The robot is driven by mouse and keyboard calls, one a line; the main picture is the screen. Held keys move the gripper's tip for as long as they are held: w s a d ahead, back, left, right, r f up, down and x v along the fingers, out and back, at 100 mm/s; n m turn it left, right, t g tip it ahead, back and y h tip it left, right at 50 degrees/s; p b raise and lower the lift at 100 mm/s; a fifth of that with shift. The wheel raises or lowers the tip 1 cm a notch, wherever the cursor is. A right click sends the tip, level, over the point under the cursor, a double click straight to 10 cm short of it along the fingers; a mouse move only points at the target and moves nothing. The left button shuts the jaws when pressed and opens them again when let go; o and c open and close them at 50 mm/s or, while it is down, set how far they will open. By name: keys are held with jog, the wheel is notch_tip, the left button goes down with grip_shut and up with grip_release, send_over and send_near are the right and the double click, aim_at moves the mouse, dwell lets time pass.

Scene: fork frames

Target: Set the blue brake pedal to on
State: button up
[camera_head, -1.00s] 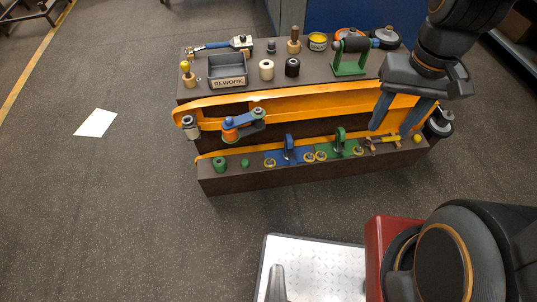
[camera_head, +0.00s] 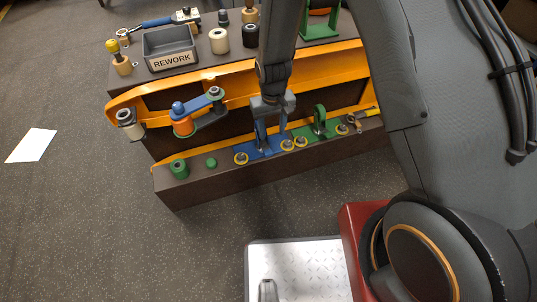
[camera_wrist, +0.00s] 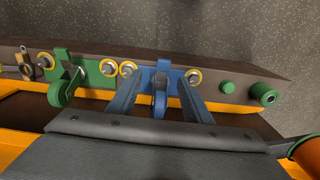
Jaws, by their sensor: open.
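The blue brake pedal (camera_head: 258,151) sits on the front lower ledge of the dark bench. Its blue base plate has yellow-ringed fasteners beside it. In the wrist view the pedal's blue lever (camera_wrist: 160,101) stands out from the plate, between my two fingers. My gripper (camera_head: 272,140) is open and reaches down around the lever, one finger on each side. It also shows in the wrist view (camera_wrist: 160,88). In the head view my fingers partly hide the lever. I cannot tell whether either finger touches it.
A green pedal (camera_head: 320,126) stands just right of the blue one. A green spool (camera_head: 179,168) and a green button (camera_head: 211,162) are on the ledge to the left. A grey REWORK bin (camera_head: 170,47) stands above.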

aim_at(269, 155)
jog(key=f, duration=0.4)
jog(key=a+f+b, duration=0.1)
jog(key=f, duration=0.3)
jog(key=f+b, duration=0.1)
jog(key=f, duration=0.3)
jog(key=shift+w+a+f, duration=0.15)
jog(key=shift+w+f, duration=0.05)
jog(key=shift+w, duration=0.1)
jog(key=shift+c, duration=0.4)
jog(key=c, duration=1)
jog(key=shift+s, duration=0.1)
jog(key=shift+s+f+t+p, duration=0.15)
jog(key=shift+s+t+p, duration=0.1)
jog(key=shift+t+p, duration=0.4)
jog(key=shift+s+d+f+t+y+p, duration=0.1)
jog(key=shift+s+f+t+y+p, duration=0.15)
jog(key=shift+f+t+p, duration=0.25)
jog(key=shift+s+d+f+t+y+p, duration=0.1)
jog(key=shift+f+t+y+p, duration=0.15)
jog(key=shift+t, duration=0.4)
jog(key=shift+f+t+y+p, duration=0.25)
jog(key=shift+f+t, duration=0.15)
jog(key=shift+t, duration=0.4)
jog(key=shift+f+t+y+p, duration=0.15)
jog(key=shift+f+t+y, duration=0.2)
jog(key=shift+t, duration=0.45)
